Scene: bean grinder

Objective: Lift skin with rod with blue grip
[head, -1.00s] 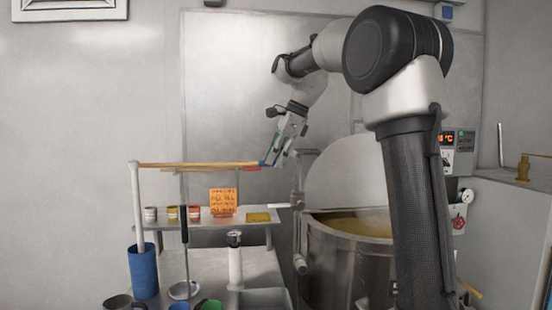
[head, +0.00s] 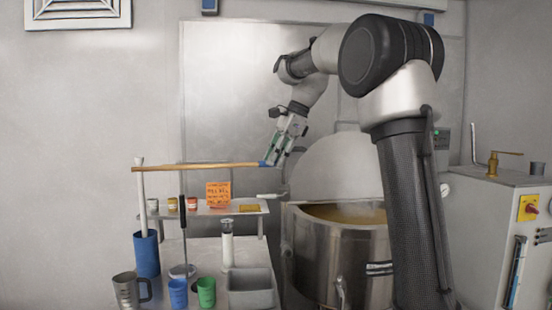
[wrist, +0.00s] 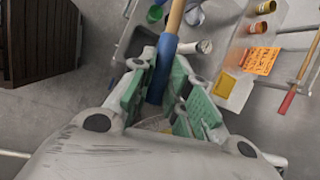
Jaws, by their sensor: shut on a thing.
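My gripper (head: 271,157) is shut on the blue grip (wrist: 162,72) of a long wooden rod (head: 200,167). The rod is held roughly level and extends left from the gripper, high above the cart. In the wrist view the blue grip lies between the green finger pads, and the wooden part (wrist: 176,14) runs out of the top edge. The round steel vat (head: 335,252) stands to the right of and below the gripper, with yellowish contents (head: 345,215). I cannot make out a separate skin on them. My arm hides part of the vat's right side.
A cart holds a blue cup (head: 178,293), a green cup (head: 206,291), a steel jug (head: 129,289) and a grey tray (head: 251,288). An orange sign (head: 217,194) stands on the shelf behind. A red-gripped rod (wrist: 288,101) shows in the wrist view. A control cabinet (head: 490,235) stands right.

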